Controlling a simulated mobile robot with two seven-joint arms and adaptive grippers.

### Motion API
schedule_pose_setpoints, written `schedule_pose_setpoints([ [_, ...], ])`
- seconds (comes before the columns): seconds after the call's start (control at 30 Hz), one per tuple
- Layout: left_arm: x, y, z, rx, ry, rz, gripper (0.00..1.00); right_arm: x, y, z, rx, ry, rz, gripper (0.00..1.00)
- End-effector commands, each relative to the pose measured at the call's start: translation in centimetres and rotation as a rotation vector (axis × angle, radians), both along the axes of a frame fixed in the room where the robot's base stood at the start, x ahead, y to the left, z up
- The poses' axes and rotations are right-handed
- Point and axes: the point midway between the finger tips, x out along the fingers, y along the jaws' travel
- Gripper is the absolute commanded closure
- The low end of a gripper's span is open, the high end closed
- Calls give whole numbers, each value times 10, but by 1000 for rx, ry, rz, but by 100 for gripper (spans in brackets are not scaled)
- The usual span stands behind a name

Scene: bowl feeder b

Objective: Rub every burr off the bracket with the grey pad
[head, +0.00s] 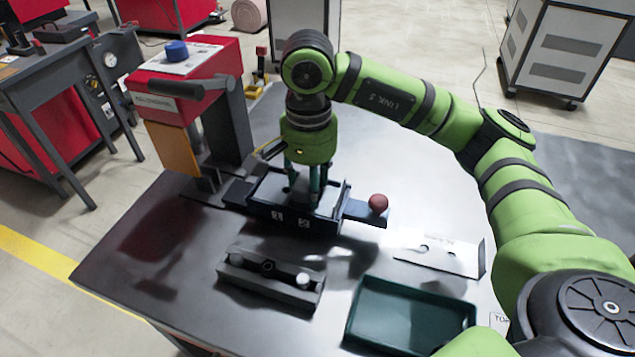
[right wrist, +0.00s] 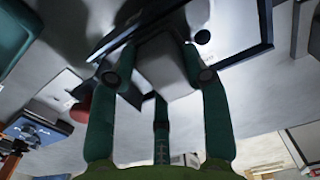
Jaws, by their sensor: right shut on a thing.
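My right gripper (head: 305,195) points down into a dark fixture (head: 290,222) marked 1 and 2. It is shut on a light grey block (right wrist: 160,68), which shows between its green fingers in the right wrist view. I cannot tell for sure whether this block is the grey pad. In the head view the fingers mostly hide it. I cannot make out the bracket or any burrs with certainty. My left gripper is not in view.
A red ball (head: 378,203) tops a bar right of the fixture. In front lie a dark block with light knobs (head: 268,278), a pale plate with holes (head: 440,253) and a green tray (head: 400,318). A red machine (head: 187,80) stands behind left. The table's front left is clear.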

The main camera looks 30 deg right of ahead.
Motion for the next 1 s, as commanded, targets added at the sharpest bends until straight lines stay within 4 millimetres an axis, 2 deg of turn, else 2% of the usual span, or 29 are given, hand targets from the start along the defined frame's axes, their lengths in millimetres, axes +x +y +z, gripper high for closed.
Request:
schedule_pose_setpoints([
  [0.27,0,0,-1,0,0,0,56,-1,-1,-2,-1,2,-1,85],
  [0.63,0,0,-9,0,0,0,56,-18,-16,-2,-1,3,-1,85],
  [1.0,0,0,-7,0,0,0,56,-19,-16,2,-1,3,0,85],
])
